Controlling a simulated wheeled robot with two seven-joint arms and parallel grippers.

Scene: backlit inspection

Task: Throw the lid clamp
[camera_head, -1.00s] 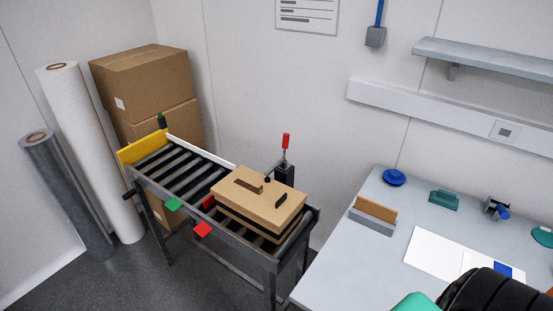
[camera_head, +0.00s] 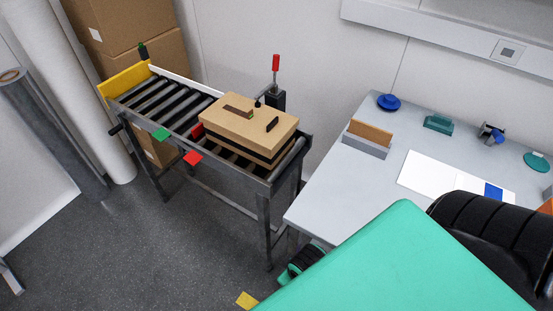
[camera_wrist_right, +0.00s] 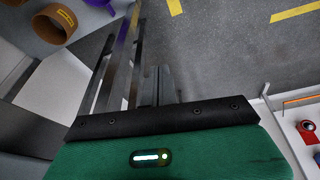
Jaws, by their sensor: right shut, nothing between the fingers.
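The lid clamp has an upright red handle (camera_head: 276,62) and a dark base (camera_head: 275,99) at the back edge of the roller conveyor. Its thin arm reaches left to a dark tip over the cardboard box (camera_head: 240,122); whether the tip presses on the lid is too small to tell. The box has a dark slot and a black handle on top. My right gripper (camera_wrist_right: 157,72) shows in the right wrist view, shut and empty over the grey floor, away from the clamp. My left gripper is not in view.
The roller conveyor (camera_head: 178,101) carries green and red tags on its near side. A pale worktable (camera_head: 345,190) with small items stands to the right. My green arm covers the lower right. Floor (camera_head: 150,240) before the conveyor is clear.

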